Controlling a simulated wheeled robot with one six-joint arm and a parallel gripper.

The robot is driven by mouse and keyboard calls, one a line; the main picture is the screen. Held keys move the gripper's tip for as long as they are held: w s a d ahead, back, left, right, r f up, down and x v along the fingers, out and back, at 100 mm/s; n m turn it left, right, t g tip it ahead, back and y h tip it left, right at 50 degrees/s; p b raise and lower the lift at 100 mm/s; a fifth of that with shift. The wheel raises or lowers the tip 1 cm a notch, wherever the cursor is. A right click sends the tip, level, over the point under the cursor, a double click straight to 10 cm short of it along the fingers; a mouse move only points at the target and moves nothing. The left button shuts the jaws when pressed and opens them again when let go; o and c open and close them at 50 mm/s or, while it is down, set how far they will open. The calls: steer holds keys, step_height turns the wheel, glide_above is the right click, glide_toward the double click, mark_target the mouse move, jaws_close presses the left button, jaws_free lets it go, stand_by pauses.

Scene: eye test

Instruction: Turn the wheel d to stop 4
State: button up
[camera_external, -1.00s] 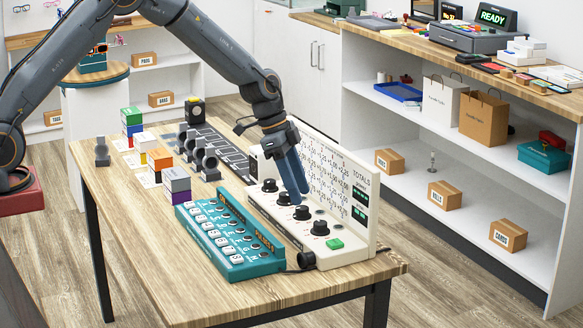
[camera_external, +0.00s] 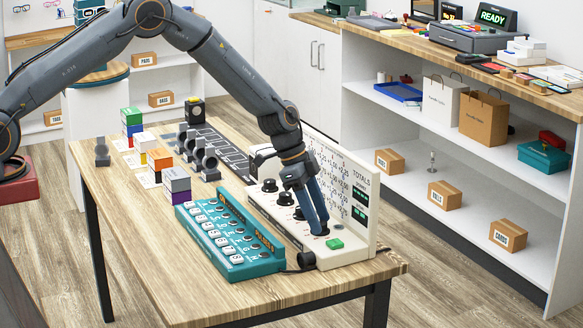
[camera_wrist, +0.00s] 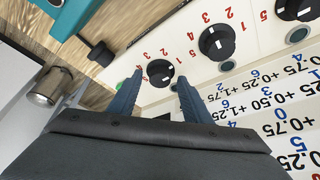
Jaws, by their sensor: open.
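A white panel (camera_external: 268,218) on the table carries a row of black wheels with printed numbers and an upright board of totals. My gripper (camera_external: 319,233) is at the front-right wheel, beside the green button (camera_external: 335,243); its fingers largely hide that wheel in the external view. In the wrist view this black wheel (camera_wrist: 160,73), with a white mark, shows between the tips of my open gripper (camera_wrist: 159,79). I cannot tell whether the fingers touch it. A second wheel (camera_wrist: 217,42) is to its right, with red numbers around it. I cannot read any letter naming wheel d.
A teal box with white switches (camera_external: 230,240) stands left of the panel. Colored blocks (camera_external: 176,182) and dark round stands (camera_external: 205,158) are farther back. The upright board (camera_external: 345,178) rises close behind the wheels. The table's front left is bare.

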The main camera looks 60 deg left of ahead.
steer(key=c, duration=1.1)
steer(key=shift+o, duration=0.2)
